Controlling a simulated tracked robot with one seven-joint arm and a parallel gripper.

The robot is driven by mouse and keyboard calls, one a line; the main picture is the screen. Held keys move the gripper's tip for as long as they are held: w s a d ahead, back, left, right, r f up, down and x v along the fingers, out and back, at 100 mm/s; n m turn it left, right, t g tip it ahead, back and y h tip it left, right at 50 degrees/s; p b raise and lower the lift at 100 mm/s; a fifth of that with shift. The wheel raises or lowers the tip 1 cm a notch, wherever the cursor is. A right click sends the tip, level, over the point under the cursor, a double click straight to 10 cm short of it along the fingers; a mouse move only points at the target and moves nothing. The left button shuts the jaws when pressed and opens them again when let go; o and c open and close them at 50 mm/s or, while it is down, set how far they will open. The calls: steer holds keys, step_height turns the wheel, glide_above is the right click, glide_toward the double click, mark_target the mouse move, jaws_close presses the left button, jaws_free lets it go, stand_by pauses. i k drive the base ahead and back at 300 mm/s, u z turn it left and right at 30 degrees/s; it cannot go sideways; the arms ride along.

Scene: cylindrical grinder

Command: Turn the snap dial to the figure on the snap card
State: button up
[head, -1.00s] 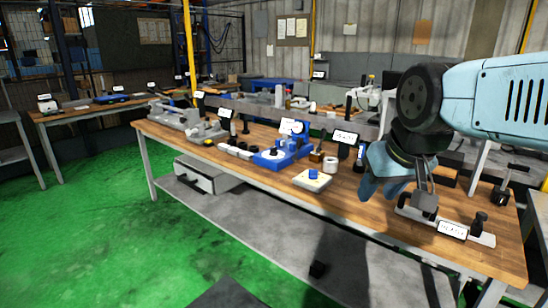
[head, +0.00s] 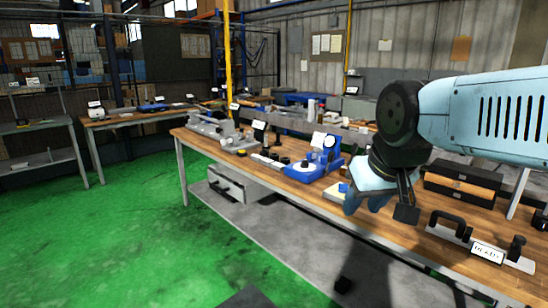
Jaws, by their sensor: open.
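I cannot tell for sure which thing is the snap dial. A blue bench gauge (head: 318,167) with a small round white dial face (head: 329,141) stands at the middle of the long wooden bench. A white card (head: 318,139) stands just behind it; any figure on it is too small to read. My gripper (head: 406,212) hangs over the bench at the right, to the right of the blue gauge and apart from it. It is open, pointing down, and I see nothing held. My pale blue wrist hides part of the bench behind it.
A grey flat bar fixture with black uprights and a white label (head: 487,252) lies at the bench's right end. Black and orange boxes (head: 462,182) stand behind it. A grey machine model (head: 222,130) sits at the left end.

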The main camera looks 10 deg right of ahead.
mark_target(304, 164)
steer(key=u, duration=0.25)
steer(key=i, duration=1.2)
steer(key=z, duration=0.5)
steer(key=i, duration=0.5)
steer(key=z, duration=0.4)
steer(key=k, duration=0.85)
steer(key=z, duration=0.2)
steer(key=i, duration=0.85)
steer(key=u, duration=0.1)
